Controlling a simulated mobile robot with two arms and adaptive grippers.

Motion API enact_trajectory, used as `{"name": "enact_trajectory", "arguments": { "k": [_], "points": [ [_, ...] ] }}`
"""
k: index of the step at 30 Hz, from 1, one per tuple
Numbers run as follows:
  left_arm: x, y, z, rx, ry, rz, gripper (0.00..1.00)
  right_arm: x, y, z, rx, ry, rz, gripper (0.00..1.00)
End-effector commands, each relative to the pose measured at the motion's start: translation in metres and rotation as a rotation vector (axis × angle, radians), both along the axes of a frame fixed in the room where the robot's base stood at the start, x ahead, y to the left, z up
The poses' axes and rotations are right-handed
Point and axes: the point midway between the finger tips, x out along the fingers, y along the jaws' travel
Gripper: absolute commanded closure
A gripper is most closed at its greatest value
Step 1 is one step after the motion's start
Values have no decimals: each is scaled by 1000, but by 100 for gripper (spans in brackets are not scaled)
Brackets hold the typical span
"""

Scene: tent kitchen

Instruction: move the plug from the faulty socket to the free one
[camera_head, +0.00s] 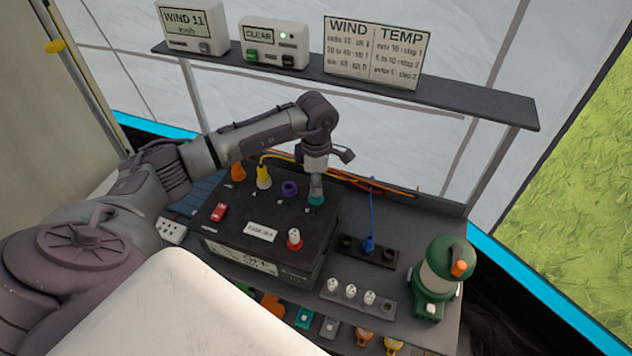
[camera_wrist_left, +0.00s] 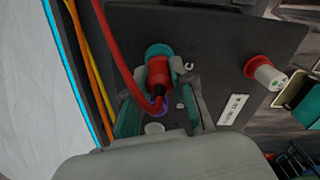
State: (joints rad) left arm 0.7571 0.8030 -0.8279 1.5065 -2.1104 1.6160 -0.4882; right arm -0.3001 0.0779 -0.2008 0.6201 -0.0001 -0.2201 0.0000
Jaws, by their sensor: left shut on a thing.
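My left gripper (camera_head: 316,190) points down at the back right of the black box's top (camera_head: 262,208). In the left wrist view my gripper (camera_wrist_left: 161,82) is shut on a red plug (camera_wrist_left: 157,72) with a red cable. The plug is at the teal-ringed socket (camera_wrist_left: 157,49); I cannot tell whether it is fully seated. The teal ring (camera_head: 316,200) also shows below the gripper. A purple-ringed socket (camera_head: 289,188) beside it looks empty. A red-ringed socket (camera_head: 294,244) at the front holds a white-topped plug (camera_head: 294,233). My right gripper is not in view.
Orange (camera_head: 238,172) and yellow (camera_head: 263,178) plugs stand on the box's left. A red switch (camera_head: 219,212) is near them. Right of the box are a black strip with a blue plug (camera_head: 368,245) and a green lantern (camera_head: 440,275). A shelf (camera_head: 460,101) runs behind.

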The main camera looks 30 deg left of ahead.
Motion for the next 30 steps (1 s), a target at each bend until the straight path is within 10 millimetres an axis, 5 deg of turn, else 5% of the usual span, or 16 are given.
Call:
{"name": "enact_trajectory", "arguments": {
  "k": [11, 12, 16, 30],
  "points": [
    [0, 0, -8, 0, 0, 0, 100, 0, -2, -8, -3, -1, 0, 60],
    [0, 0, -7, 1, -1, 1, 69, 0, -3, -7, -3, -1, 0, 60],
    [0, 0, -7, 0, 0, 1, 47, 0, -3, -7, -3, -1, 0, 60],
    [1, 1, 8, -1, -3, 0, 46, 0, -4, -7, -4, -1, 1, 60]
  ]
}}
